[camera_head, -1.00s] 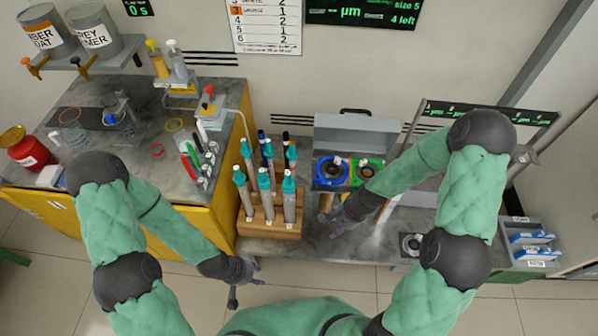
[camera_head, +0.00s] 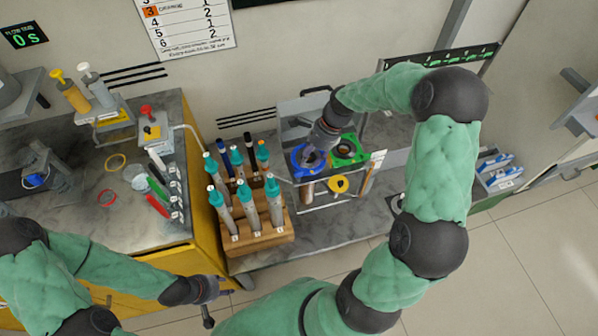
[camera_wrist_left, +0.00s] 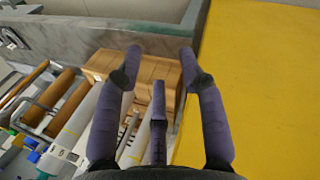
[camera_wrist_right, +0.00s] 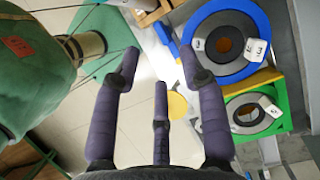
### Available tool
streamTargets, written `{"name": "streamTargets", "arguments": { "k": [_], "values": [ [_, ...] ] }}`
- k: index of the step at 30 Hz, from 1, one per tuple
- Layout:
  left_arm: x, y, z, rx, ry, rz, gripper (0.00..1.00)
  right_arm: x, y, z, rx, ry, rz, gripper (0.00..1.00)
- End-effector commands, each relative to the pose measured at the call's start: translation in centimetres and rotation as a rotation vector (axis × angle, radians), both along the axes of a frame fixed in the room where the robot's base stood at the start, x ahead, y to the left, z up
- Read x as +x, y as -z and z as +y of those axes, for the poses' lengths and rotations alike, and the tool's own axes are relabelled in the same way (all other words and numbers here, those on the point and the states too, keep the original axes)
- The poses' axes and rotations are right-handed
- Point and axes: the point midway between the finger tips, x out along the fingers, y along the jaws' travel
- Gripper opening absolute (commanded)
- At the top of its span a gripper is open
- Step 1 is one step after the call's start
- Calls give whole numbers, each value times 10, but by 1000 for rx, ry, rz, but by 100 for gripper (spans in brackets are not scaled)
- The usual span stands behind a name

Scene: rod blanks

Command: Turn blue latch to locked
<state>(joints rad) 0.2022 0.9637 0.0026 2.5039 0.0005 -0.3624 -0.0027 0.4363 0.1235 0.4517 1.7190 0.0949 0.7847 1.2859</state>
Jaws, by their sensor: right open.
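The blue round latch (camera_head: 297,160) sits at the left of a small fixture, with a green square-framed latch (camera_head: 360,151) beside it. In the right wrist view the blue ring (camera_wrist_right: 262,28) has a dark centre and a small white tag at its lower right; the green frame (camera_wrist_right: 286,92) is below it. My right gripper (camera_head: 312,157) is over the blue latch in the head view and partly hides it. In the right wrist view its fingers (camera_wrist_right: 159,62) are spread, empty, left of the ring. My left gripper (camera_head: 214,300) is low by the yellow cabinet; its fingers (camera_wrist_left: 160,62) are spread and empty.
A wooden rack (camera_head: 265,242) of teal-capped tubes stands left of the fixture. A yellow disc (camera_head: 338,184) is just below the latches. The grey bench with bottles and coloured rings is at left. Blue-handled items (camera_head: 497,167) sit at far right.

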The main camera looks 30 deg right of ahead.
Motion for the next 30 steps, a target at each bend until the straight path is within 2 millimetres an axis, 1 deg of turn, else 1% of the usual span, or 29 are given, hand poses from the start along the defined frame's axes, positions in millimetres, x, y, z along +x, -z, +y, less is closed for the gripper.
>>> {"name": "streamTargets", "arguments": {
  "k": [1,6,12,16,25,26,27,29,30],
  "values": [
    [0,7,0,0,0,0,40,0,13,5,2,-2,3,42],
    [0,18,0,0,0,0,40,3,40,16,2,-2,2,42],
    [0,26,0,0,0,-1,40,5,60,24,0,-1,0,42],
    [0,28,0,0,-1,-1,40,6,65,26,0,-2,-1,42],
    [0,28,0,0,0,-1,40,6,66,27,0,-2,-1,42],
    [0,28,0,0,0,-1,40,6,66,27,0,-2,-1,34],
    [0,28,0,0,0,-1,40,6,66,27,0,-2,-1,23],
    [0,28,0,0,-1,-1,40,6,66,27,0,-2,-1,6],
    [0,28,0,0,-1,-1,40,6,66,27,0,-2,-1,0]
  ]
}}
